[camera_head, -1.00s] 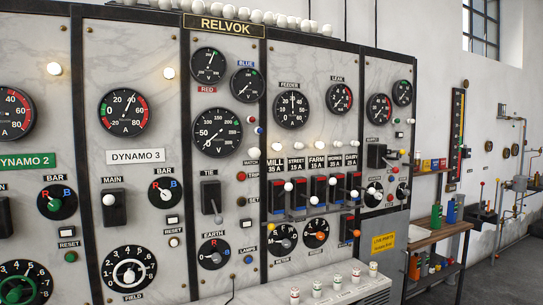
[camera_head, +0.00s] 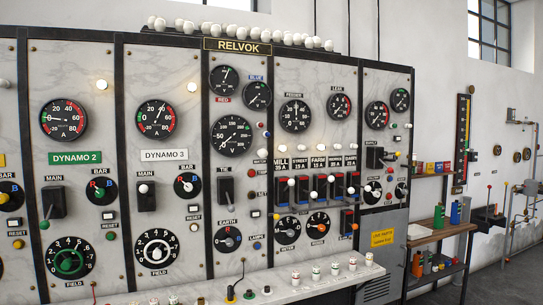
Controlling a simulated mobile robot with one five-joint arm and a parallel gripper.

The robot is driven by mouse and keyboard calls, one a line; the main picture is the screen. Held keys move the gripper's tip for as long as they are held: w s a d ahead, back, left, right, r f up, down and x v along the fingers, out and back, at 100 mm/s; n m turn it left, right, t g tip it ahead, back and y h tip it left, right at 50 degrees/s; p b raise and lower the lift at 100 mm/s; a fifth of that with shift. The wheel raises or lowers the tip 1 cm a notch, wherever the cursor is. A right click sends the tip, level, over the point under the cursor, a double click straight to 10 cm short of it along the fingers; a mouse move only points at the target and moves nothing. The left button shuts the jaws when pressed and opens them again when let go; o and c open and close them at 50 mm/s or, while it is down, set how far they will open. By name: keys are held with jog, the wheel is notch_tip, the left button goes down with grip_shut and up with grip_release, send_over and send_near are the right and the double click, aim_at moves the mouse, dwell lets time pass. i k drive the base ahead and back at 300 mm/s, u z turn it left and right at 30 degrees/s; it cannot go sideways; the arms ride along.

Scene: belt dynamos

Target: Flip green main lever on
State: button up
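The panel with the green DYNAMO 2 label (camera_head: 75,158) stands at the left of the switchboard. Its main lever (camera_head: 47,213) sits on a black switch box (camera_head: 57,200) under the word MAIN. The lever's handle slants downward and ends in a small dark knob; its exact colour is too small to tell. The DYNAMO 3 panel to the right has its own main switch (camera_head: 146,200) with a white knob. My gripper is not in view.
A ledge (camera_head: 300,288) with several small white-topped fittings runs along the board's lower front. At right stand a grey cabinet (camera_head: 372,225) with a yellow sign and a wooden workbench (camera_head: 440,231) with bottles. Open floor shows at the far right.

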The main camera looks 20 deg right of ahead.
aim_at(45, 225)
jog(key=u, duration=0.2)
jog(key=i, duration=1.4)
jog(key=u, duration=0.4)
jog(key=k, duration=0.1)
jog(key=u, duration=2.7)
jog(key=k, duration=0.65)
jog(key=u, duration=0.05)
